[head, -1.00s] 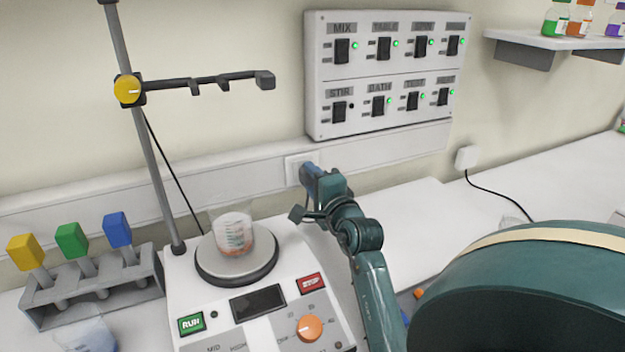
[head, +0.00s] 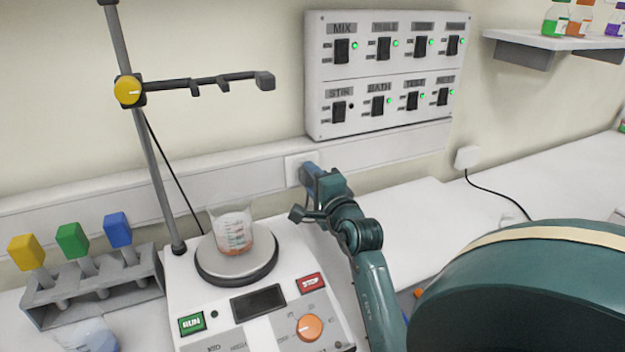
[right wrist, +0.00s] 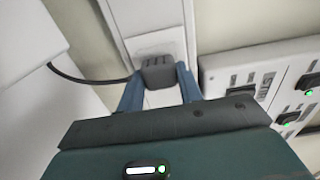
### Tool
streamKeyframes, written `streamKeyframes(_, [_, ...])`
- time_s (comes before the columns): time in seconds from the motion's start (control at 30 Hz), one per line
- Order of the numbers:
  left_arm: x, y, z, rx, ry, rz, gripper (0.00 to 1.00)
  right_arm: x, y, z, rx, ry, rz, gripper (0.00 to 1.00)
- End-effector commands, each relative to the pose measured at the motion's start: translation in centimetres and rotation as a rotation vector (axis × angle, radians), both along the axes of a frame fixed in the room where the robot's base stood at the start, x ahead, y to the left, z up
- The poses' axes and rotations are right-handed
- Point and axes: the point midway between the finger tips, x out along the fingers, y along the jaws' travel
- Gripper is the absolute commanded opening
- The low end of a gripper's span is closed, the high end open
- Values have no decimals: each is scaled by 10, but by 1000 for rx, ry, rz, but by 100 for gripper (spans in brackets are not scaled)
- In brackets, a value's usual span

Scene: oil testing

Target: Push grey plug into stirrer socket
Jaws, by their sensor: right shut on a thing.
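The grey plug (right wrist: 158,72) shows in the right wrist view between the two blue fingers of my right gripper (right wrist: 160,88). The gripper is shut on it, with the plug against or very near the white wall socket (right wrist: 152,42). A dark cable runs from the plug to the left. In the head view my right gripper (head: 311,176) reaches the socket plate (head: 293,168) on the wall trunking behind the stirrer (head: 260,300), and it hides the plug. Whether the plug is fully seated cannot be told. My left gripper is not in view.
A beaker (head: 232,234) stands on the stirrer plate. A clamp stand (head: 150,140) rises behind it. A switch panel (head: 385,75) is on the wall above; its STIR light is dark. A rack (head: 95,290) with coloured-handled tools stands at left. Another white plug (head: 467,157) is at right.

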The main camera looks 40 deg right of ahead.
Motion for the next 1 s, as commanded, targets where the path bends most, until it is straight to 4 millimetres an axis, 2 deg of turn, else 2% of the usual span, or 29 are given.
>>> streamKeyframes(0.47, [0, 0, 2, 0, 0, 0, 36, 0, 0, 0, -1, 0, 0, 16])
streamKeyframes(1.0, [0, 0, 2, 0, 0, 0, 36, 10, -3, 0, 0, -1, 0, 16])
